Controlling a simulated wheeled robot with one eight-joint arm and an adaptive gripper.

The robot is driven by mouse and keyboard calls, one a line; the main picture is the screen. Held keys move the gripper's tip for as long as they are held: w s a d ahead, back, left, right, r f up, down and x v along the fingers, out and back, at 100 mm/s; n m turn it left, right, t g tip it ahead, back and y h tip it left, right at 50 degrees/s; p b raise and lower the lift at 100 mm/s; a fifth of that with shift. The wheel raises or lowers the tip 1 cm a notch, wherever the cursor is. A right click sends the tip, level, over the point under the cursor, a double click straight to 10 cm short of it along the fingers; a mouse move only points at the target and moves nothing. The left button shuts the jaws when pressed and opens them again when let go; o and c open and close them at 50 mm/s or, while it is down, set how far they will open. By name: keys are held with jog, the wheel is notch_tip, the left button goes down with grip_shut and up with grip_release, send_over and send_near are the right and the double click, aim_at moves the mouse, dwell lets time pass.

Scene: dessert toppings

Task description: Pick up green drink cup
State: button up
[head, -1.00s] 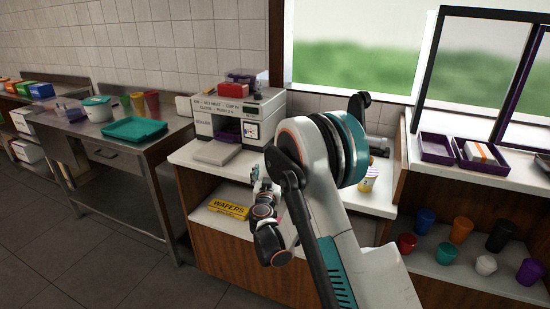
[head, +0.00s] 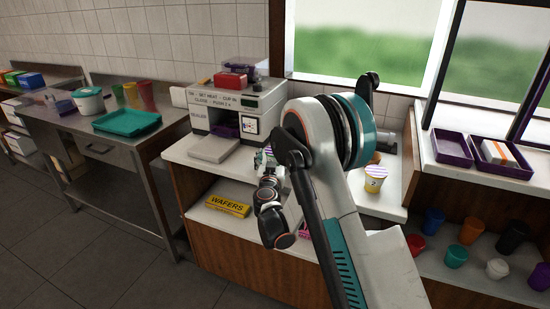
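A green cup (head: 118,94) stands upright on the steel table at the left, beside a yellow-orange cup (head: 131,95) and a red cup (head: 147,96). A teal-green cup (head: 456,256) stands on the low shelf at the right, among cups of other colours. My gripper (head: 264,158) is small in the head view, in front of the sealer machine and far from both cups. Its fingers are too small and partly hidden to tell whether they are open or shut.
The sealer (head: 240,110) stands on the white counter, with a yellow wafers box (head: 228,205) on the shelf below. A patterned cup (head: 374,180) stands right of my arm. A teal tray (head: 127,123) lies on the steel table. Floor at the left front is clear.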

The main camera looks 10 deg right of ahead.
jog(key=c, duration=0.9)
notch_tip(320, 180, up, 19)
jog(key=p, duration=0.7)
jog(key=shift+r, duration=0.1)
jog(key=shift+c, duration=0.2)
jog(key=s+f+n+t+y, duration=0.1)
jog(key=s+f+n+y, duration=0.3)
jog(key=s, duration=0.7)
notch_tip(320, 180, up, 5)
jog(key=m+g+h, duration=0.1)
jog(key=m+h, duration=0.3)
send_over(275, 151)
jog(key=shift+w+f, duration=0.1)
jog(key=shift+w, duration=0.05)
